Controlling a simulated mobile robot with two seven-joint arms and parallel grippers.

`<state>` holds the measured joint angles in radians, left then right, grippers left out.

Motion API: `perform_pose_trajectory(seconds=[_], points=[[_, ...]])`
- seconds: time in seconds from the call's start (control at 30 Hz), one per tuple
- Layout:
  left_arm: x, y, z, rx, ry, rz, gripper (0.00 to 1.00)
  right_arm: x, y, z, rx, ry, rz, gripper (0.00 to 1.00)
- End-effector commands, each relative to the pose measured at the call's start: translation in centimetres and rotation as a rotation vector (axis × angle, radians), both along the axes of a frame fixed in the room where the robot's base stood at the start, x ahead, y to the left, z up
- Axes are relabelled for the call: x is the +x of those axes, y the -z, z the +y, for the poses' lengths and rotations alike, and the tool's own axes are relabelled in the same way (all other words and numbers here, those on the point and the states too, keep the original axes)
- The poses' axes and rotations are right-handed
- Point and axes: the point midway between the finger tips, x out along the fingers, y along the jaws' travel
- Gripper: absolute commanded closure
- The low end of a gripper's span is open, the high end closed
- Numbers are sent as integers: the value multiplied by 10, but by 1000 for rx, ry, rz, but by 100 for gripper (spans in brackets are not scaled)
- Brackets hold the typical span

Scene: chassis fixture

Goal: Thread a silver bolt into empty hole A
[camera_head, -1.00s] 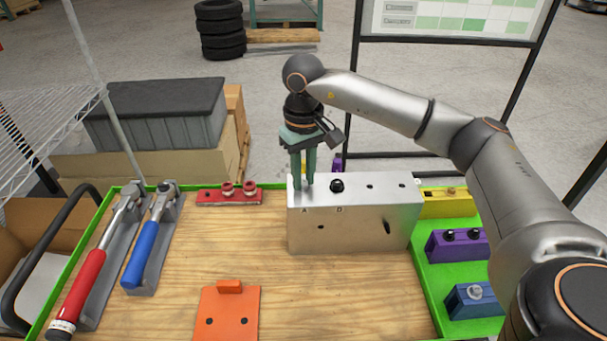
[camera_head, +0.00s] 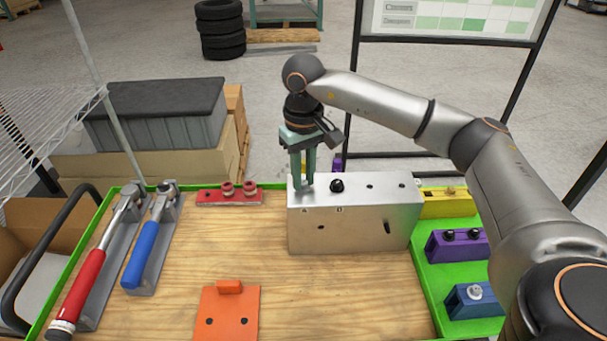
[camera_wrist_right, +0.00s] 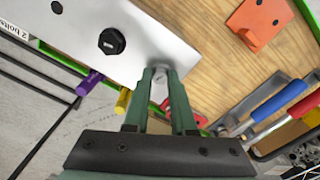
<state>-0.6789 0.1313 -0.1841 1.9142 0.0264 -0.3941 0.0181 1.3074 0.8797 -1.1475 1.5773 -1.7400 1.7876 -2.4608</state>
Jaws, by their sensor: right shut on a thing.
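The metal chassis block (camera_head: 362,225) stands on the bench with the letters A and B on its front face. My right gripper (camera_head: 304,189) points down over the A end of its top, fingertips close to the surface. In the right wrist view the fingers (camera_wrist_right: 166,72) are shut on a small silver bolt (camera_wrist_right: 163,78), at the block's edge. The fingers hide most of the bolt and hole A, so I cannot tell how deep it sits. A black bolt (camera_head: 337,186) stands at B; it also shows in the wrist view (camera_wrist_right: 112,41). My left gripper is out of view.
A blue holder (camera_head: 472,301) with a silver bolt, a purple holder (camera_head: 457,245) and a yellow holder (camera_head: 447,203) stand at right. A red holder (camera_head: 229,196), torque wrenches (camera_head: 147,245) and an orange plate (camera_head: 227,314) lie elsewhere. The bench before the block is clear.

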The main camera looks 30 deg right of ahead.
Motion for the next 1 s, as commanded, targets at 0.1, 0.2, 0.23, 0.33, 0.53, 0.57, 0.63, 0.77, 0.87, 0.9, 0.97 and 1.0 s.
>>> perform_pose_trajectory(seconds=[0.1,0.2,0.23,0.33,0.53,0.57,0.63,0.77,0.87,0.9,0.97,1.0], points=[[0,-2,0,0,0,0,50,0,-1,0,1,98,-1,100],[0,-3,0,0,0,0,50,1,-1,0,2,236,-2,100],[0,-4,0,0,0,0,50,1,0,0,2,276,-2,100],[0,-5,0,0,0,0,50,1,0,0,1,414,-2,100],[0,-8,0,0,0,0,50,1,1,1,1,685,-1,100],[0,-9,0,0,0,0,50,1,1,1,1,726,-1,100],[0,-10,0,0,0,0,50,1,1,1,2,821,-1,100],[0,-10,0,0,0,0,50,1,2,1,2,935,-1,100],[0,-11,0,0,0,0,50,1,2,1,2,984,-1,100],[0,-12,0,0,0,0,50,1,2,1,2,1023,-1,100],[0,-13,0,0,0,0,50,1,2,1,2,1084,-1,100],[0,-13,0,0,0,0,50,1,2,1,1,1118,-1,100]])
